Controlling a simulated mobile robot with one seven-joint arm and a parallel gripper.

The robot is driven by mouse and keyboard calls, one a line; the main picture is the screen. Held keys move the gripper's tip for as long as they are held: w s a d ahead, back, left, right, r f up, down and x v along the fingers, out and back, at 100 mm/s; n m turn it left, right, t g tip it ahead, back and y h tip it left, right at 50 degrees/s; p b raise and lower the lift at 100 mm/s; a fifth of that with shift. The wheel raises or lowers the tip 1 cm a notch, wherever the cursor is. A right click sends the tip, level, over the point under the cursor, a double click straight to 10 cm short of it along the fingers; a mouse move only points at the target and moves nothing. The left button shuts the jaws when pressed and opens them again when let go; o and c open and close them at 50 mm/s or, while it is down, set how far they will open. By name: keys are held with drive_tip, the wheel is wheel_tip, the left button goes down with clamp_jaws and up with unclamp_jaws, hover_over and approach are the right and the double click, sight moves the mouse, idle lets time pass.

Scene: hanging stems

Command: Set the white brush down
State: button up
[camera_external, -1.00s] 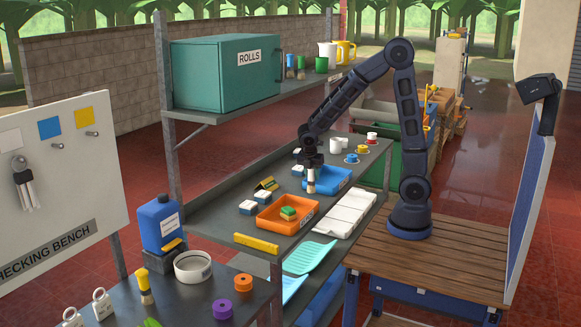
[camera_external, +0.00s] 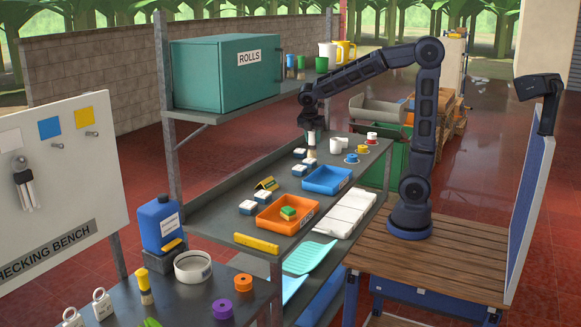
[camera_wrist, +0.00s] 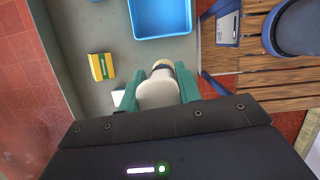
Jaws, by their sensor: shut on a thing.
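In the external view the brush (camera_external: 311,139) hangs upright, bristles down, below my gripper (camera_external: 311,126), over the far part of the grey bench (camera_external: 230,217). My gripper is shut on it. Its lower end is close to the small blue-and-white blocks; whether it touches anything there I cannot tell.
A blue tray (camera_external: 328,181) and an orange tray (camera_external: 284,214) with green and yellow blocks stand nearer on the bench. A white cup (camera_external: 336,146) and colored spools (camera_external: 362,149) stand to the right. The upper shelf (camera_external: 205,103) holds a teal ROLLS cabinet (camera_external: 225,70).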

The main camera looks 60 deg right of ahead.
wheel_tip(320, 180, up, 18)
drive_tip(key=w+d, duration=0.4)
drive_tip(key=d, duration=0.6)
drive_tip(key=w+d, duration=0.3)
drive_tip(key=d, duration=0.7)
drive_tip(key=s+d+m, duration=0.1)
drive_tip(key=d, duration=2.1)
wheel_tip(320, 180, down, 38)
drive_tip(key=shift+f, duration=0.25)
drive_tip(key=shift+f, duration=0.15)
drive_tip(key=o, duration=1)
